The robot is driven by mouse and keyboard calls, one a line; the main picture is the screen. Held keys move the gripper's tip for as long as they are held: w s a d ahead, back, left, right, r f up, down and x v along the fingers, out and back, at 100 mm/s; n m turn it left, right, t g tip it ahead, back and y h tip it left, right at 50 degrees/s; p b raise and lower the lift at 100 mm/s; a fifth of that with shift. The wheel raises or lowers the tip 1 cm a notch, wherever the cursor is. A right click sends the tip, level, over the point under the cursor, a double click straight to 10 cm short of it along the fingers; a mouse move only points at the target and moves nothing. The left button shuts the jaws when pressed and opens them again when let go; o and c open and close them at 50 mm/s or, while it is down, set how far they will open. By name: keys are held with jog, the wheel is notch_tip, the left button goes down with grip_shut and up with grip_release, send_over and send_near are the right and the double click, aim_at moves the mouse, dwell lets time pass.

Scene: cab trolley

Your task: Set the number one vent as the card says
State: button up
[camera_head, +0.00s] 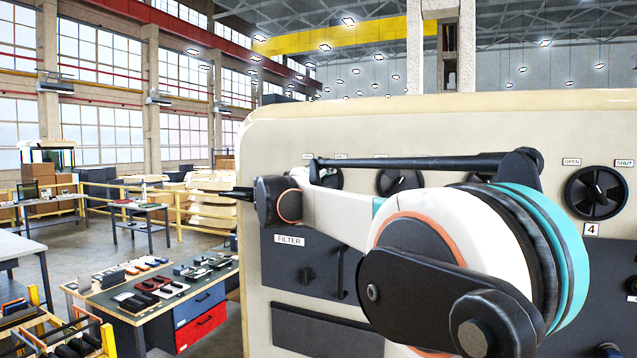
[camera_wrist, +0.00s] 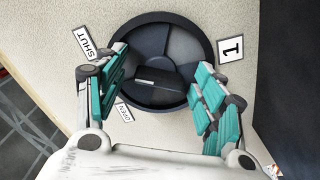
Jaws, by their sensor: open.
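The number one vent (camera_wrist: 185,45) is a round dark dial with a raised bar (camera_wrist: 158,82) across its middle, lying roughly level in the wrist view. Its number plate "1" (camera_wrist: 231,48) is at the right, the SHUT label (camera_wrist: 88,42) at the upper left and the OPEN label (camera_wrist: 124,112) at the lower left. My gripper (camera_wrist: 158,95) is open, its teal-padded fingers either side of the bar and apart from it. I cannot tell how far off the panel they are. I see no readable card in either view.
The cream panel (camera_head: 420,108) also carries another vent (camera_head: 400,182), the number four vent (camera_head: 596,193) and a FILTER plate (camera_head: 290,240). My arm hides much of the panel. A workbench with tools (camera_head: 140,318) stands to the left, with open floor beyond.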

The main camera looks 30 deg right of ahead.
jog(key=c, duration=1.1)
jog(key=shift+o, duration=0.2)
jog(key=shift+n, duration=0.3)
jog(key=n, duration=0.5)
jog(key=shift+n, duration=0.3)
jog(key=n, duration=0.5)
jog(key=shift+n, duration=0.3)
jog(key=o, duration=1.1)
jog(key=shift+c, duration=0.2)
